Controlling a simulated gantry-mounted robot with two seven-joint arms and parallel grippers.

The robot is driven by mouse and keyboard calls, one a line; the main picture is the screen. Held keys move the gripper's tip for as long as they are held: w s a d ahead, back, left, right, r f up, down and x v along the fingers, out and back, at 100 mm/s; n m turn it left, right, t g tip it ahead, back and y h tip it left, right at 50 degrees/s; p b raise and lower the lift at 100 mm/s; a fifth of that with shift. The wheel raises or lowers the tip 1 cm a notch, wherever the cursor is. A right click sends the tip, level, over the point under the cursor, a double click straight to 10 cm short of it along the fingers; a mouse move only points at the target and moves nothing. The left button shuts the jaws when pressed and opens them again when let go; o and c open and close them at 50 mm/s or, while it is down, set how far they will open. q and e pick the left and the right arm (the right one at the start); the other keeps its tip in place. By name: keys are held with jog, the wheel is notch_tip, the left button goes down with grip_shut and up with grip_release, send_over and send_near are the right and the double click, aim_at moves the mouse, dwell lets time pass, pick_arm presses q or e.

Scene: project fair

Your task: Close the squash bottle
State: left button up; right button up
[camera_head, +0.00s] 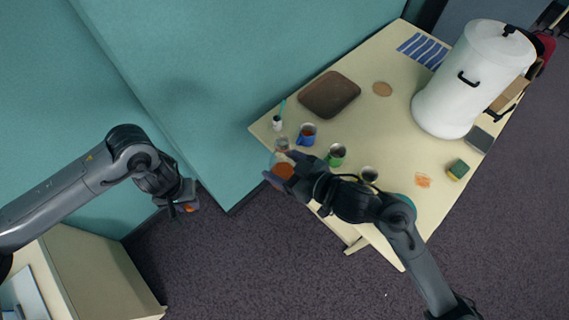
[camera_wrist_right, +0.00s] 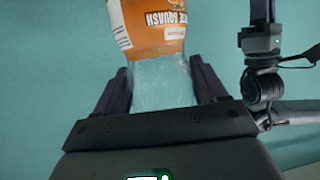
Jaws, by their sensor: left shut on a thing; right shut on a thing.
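The squash bottle (camera_head: 284,170) is clear with an orange label and sits in my right gripper (camera_head: 276,178), just off the table's left corner. In the right wrist view the bottle (camera_wrist_right: 152,25) shows its label with the word "SQUASH", and the fingers (camera_wrist_right: 163,88) close on its clear part. Its mouth is out of that view. My left gripper (camera_head: 182,209) is shut on a small orange thing (camera_head: 189,208), which looks like the cap, left of the bottle and apart from it. The gripper partly hides this thing.
The table (camera_head: 395,140) holds a blue mug (camera_head: 307,134), a green mug (camera_head: 336,156), a dark-filled cup (camera_head: 369,175), a brown tray (camera_head: 329,94), a sponge (camera_head: 458,169) and a large white urn (camera_head: 468,85). Teal panels (camera_head: 190,80) stand behind. Open floor lies between the arms.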

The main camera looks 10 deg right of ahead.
pick_arm(q)
jog(key=w+d+r+m, duration=0.2)
jog(key=d+r+m, duration=0.4)
jog(key=d+r, duration=0.1)
jog(key=w+d+r+m, duration=0.3)
jog(key=d+r+m, duration=0.4)
jog(key=s+d+r+m, duration=0.2)
jog(key=d+r+m, duration=0.4)
jog(key=r+m, duration=0.1)
jog(key=s+d+r+m, duration=0.1)
jog(key=d+r+m, duration=0.5)
jog(key=r+m, duration=0.2)
notch_tip(320, 180, up, 2)
jog(key=shift+s+d+r, duration=0.1)
jog(key=shift+s+d, duration=0.1)
jog(key=shift+s, duration=0.2)
jog(key=shift+f, duration=2.05)
